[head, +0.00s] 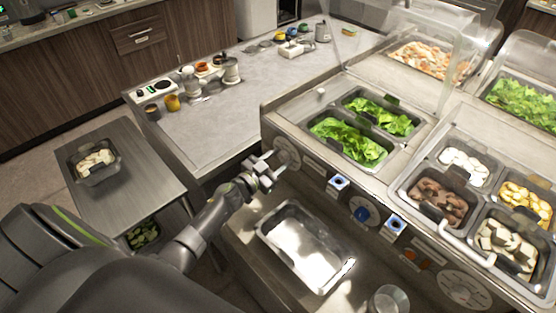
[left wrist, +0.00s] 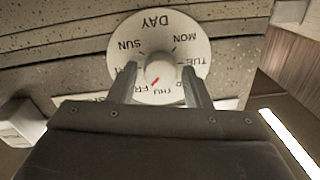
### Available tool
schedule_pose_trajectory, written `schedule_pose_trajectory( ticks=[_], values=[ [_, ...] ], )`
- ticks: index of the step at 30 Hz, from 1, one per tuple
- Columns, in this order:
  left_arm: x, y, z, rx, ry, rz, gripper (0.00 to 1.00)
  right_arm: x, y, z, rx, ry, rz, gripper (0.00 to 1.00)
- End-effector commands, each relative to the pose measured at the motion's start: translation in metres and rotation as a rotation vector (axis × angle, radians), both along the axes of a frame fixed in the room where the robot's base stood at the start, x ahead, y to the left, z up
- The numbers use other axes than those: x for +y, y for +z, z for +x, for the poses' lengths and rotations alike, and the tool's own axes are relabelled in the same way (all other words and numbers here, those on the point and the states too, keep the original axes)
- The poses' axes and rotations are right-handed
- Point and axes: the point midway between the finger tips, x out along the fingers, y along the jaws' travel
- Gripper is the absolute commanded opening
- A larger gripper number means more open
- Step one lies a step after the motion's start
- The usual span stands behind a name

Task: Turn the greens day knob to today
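The greens day knob (left wrist: 160,72) is a pale round knob in the middle of a white dial (left wrist: 120,62) printed with DAY and day names. Its red mark points down and slightly left, between THU and FRI. My left gripper (left wrist: 160,82) is open, with one finger on each side of the knob and a small gap showing at each side. The fingers hide part of the lower dial. In the head view the gripper (head: 264,170) is at the counter front by the dial (head: 287,150), below the greens wells (head: 345,143). My right gripper is not in view.
An empty metal pan (head: 270,237) sits on the lower ledge, with a clear cup (head: 388,299) nearby. A side table (head: 130,190) stands left.

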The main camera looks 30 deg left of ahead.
Motion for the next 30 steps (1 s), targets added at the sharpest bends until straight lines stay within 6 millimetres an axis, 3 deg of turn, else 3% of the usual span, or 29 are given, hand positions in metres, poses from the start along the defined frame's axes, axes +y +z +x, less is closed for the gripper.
schedule_pose_trajectory(
  ticks=[1,8,20,30],
  values=[
    [0.0,0.0,0.0,0.0,0.0,0.0,0.38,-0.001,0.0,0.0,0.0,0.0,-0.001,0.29],
    [0.0,0.0,0.0,0.0,0.0,0.0,0.09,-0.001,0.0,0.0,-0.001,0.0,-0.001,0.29],
    [0.0,-0.001,-0.001,-0.029,0.0,0.084,0.09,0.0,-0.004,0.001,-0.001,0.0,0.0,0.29],
    [0.0,-0.003,-0.001,-0.12,0.0,0.345,0.09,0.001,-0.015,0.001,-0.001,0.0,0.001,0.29]
  ],
)
